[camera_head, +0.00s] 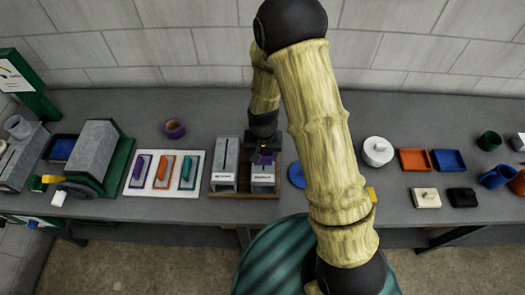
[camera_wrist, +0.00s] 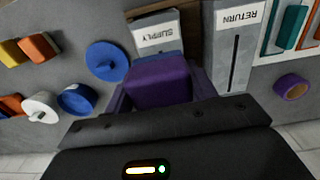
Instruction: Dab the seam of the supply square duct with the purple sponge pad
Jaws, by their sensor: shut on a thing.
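The purple sponge pad (camera_wrist: 158,82) is held in my gripper (camera_wrist: 163,95), between its fingers. In the head view, my gripper (camera_head: 264,148) is low over the far part of the supply square duct (camera_head: 262,180), a grey box with a white label at its near end. The duct's SUPPLY label (camera_wrist: 157,32) shows just beyond the pad in the wrist view. The pad hides much of the duct's top and its seam there. I cannot tell whether the pad touches the duct.
The return duct (camera_head: 224,165), with a dark slot, stands left of the supply duct on the same wooden base. A white tray (camera_head: 153,192) with purple, orange and teal items lies further left. A blue disc (camera_head: 296,175) sits close on the right. A purple ring (camera_head: 174,129) stands behind the tray.

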